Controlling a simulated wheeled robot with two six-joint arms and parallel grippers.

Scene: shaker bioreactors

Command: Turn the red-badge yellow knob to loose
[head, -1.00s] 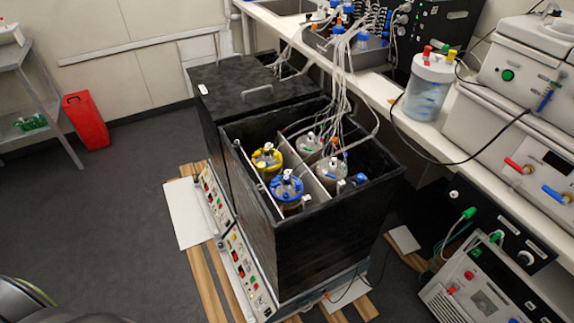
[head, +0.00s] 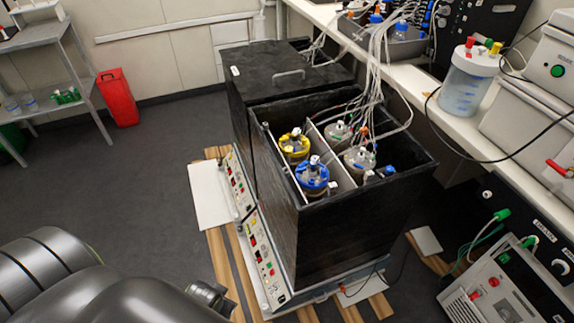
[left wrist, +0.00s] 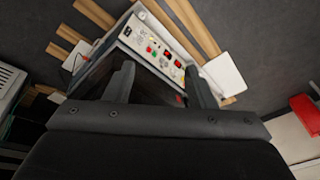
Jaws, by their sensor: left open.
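The control panels sit low on the front of the black shaker cabinets, a near panel (head: 262,262) and a far panel (head: 239,185). They carry small red, green and yellow parts, too small for me to tell which is the red-badge yellow knob. My left gripper (head: 210,297) is partly in view at the bottom of the head view, left of the near panel and apart from it. In the left wrist view my left gripper (left wrist: 160,68) is open and empty, with a control panel (left wrist: 160,48) beyond its fingers. My right gripper is out of view.
The open black cabinet (head: 335,235) holds several vessels, including a yellow-capped one (head: 294,146) and a blue-capped one (head: 312,175). It stands on wooden slats (head: 221,262). A red bin (head: 118,98) and a shelf rack stand at the far left.

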